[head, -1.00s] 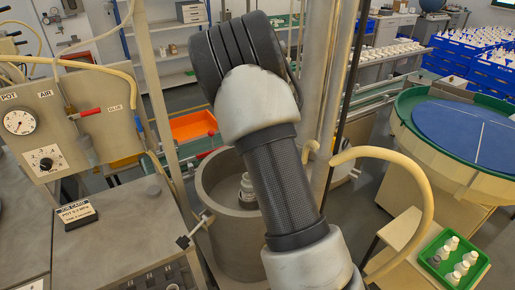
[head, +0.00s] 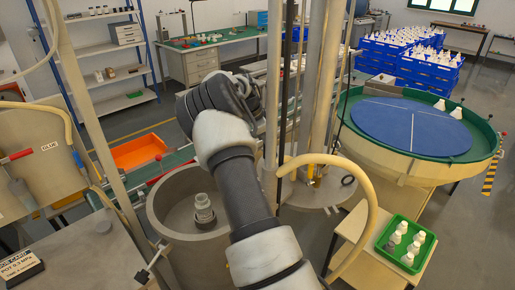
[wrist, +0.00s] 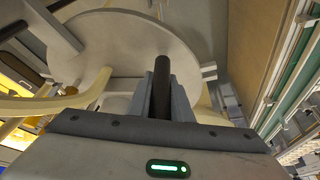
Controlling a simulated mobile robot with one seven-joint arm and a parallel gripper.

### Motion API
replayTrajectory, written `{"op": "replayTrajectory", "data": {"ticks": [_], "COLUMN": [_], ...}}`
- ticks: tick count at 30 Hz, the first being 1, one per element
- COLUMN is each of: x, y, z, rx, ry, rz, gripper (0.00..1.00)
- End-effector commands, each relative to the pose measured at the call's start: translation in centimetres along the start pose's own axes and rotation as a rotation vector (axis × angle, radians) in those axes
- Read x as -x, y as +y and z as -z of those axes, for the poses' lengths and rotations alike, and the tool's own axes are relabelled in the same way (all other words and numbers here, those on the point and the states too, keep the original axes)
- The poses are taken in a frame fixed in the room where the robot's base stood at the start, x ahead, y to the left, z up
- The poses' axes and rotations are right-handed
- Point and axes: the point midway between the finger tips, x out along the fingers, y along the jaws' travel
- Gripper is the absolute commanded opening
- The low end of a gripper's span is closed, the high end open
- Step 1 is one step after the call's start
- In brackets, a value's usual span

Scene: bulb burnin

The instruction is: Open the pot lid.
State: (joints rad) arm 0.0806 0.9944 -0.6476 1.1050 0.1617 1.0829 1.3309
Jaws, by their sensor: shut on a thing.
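The pot (head: 165,218) is a grey open-topped cylinder at the lower centre of the head view, with a small pale stacked fitting (head: 204,208) inside. The lid shows as a flat pale grey disc (head: 308,194) to the right of the pot, clear of its mouth. In the wrist view the round lid (wrist: 115,62) fills the upper left. My gripper (wrist: 162,92) is shut on the dark lid handle (wrist: 161,78), a short upright bar between its fingers. In the head view my arm hides the gripper and part of the pot's right rim.
Upright posts (head: 322,95) and a cream hose (head: 372,205) stand close to the lid. A green tray (head: 405,245) of small bottles sits at the lower right. A round table with a blue top (head: 410,125) is farther right. An orange bin (head: 138,150) lies behind the pot.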

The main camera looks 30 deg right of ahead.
Motion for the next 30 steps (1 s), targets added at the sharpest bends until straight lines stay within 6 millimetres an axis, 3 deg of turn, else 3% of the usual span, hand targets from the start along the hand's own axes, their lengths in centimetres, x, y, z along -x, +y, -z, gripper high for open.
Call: {"op": "replayTrajectory", "data": {"ticks": [9,23,24,27,30], "x": [-0.6,-0.7,-0.7,-0.7,-0.7], "y": [0.7,0.8,0.8,0.8,0.8], "z": [1.8,1.9,1.9,1.9,1.9], "rx": [-0.085,-0.096,-0.096,-0.096,-0.095], "ry": [-0.001,-0.002,-0.002,-0.001,-0.001], "rz": [-0.032,-0.036,-0.036,-0.036,-0.037], "gripper": [0.0,0.0,0.22,0.37,0.37]}}
